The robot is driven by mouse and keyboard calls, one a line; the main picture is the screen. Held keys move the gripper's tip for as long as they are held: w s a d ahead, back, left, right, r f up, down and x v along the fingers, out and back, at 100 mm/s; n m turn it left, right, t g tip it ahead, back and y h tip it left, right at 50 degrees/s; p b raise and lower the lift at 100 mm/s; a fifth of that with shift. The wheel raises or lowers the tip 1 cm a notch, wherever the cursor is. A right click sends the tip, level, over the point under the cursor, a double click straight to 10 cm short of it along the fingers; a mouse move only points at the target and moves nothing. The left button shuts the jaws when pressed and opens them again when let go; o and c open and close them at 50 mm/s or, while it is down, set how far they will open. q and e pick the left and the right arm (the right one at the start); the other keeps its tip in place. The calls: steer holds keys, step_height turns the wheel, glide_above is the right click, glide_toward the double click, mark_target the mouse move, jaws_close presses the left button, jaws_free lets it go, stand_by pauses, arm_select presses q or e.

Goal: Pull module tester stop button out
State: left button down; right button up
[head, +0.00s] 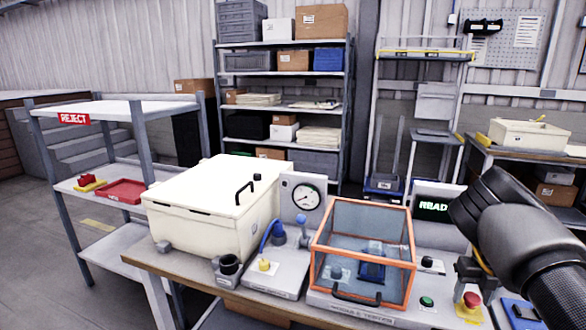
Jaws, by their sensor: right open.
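The module tester (352,309) is a grey base on the bench with an orange-framed clear cover (318,235), which is closed over a blue module (371,268). Its red stop button (471,299) sits on a yellow collar at the right end of the base, to the right of a green button (427,301). My right gripper (472,284) comes in from the right and points down just above the stop button. It is open; I cannot tell whether its fingers touch the button. My left gripper is out of view.
A gauge box (301,198) and a cream lidded box (205,212) stand to the left. A blue item (521,312) lies at the right. A reject rack (140,107) stands further left.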

steer(key=shift+r+p, duration=1.7)
steer(key=shift+r, duration=0.65)
steer(key=shift+r+p, duration=0.4)
steer(key=shift+r, duration=0.1)
